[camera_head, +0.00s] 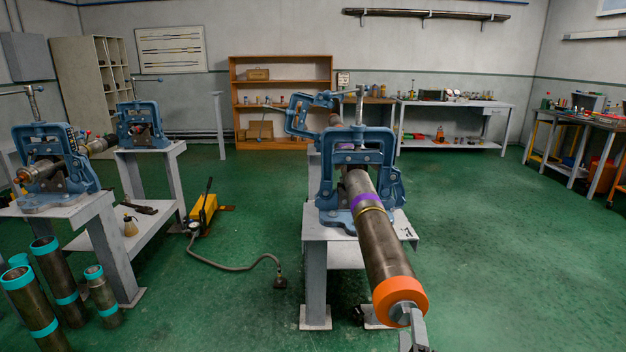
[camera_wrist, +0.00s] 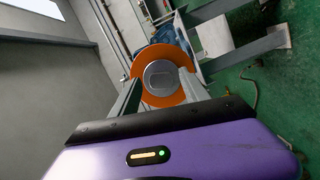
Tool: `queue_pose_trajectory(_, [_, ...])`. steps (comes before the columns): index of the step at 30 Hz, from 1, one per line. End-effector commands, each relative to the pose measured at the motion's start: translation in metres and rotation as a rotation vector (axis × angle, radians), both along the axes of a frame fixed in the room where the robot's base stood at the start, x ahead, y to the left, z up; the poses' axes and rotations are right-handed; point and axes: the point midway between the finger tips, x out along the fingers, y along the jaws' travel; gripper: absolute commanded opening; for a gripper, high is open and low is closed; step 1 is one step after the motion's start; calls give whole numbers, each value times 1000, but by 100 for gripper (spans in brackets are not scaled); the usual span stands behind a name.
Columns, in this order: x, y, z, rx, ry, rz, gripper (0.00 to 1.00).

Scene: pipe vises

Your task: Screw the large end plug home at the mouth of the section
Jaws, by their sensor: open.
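The section is a long dark steel pipe (camera_head: 388,255) with an orange end, held in a blue vise (camera_head: 357,170) and reaching toward me. The large end plug (camera_head: 402,311), grey with a raised flat-sided boss, sits at the mouth inside the orange rim. It also shows face-on in the wrist view (camera_wrist: 160,78). How deep it sits cannot be told. My gripper (camera_head: 412,318) is open at this end, partly cut off by the lower edge. In the wrist view my fingers (camera_wrist: 159,84) stand on either side of the plug's face, with gaps beside the boss.
A grey stand (camera_head: 315,270) carries the vise. A yellow hand pump (camera_head: 204,212) with a hose lies on the floor to the left. Teal-banded pipes (camera_head: 62,280) stand at the lower left beside another vise bench (camera_head: 105,245). The green floor at the right is clear.

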Motion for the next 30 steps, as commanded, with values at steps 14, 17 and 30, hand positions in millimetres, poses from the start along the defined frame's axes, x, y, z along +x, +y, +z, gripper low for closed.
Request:
queue_pose_trajectory(14, [0,-1,0,-310,0,0,54])
queue_pose_trajectory(17, [2,-1,0,-309,-1,0,54])
queue_pose_trajectory(30, [22,-1,0,-305,0,0,54])
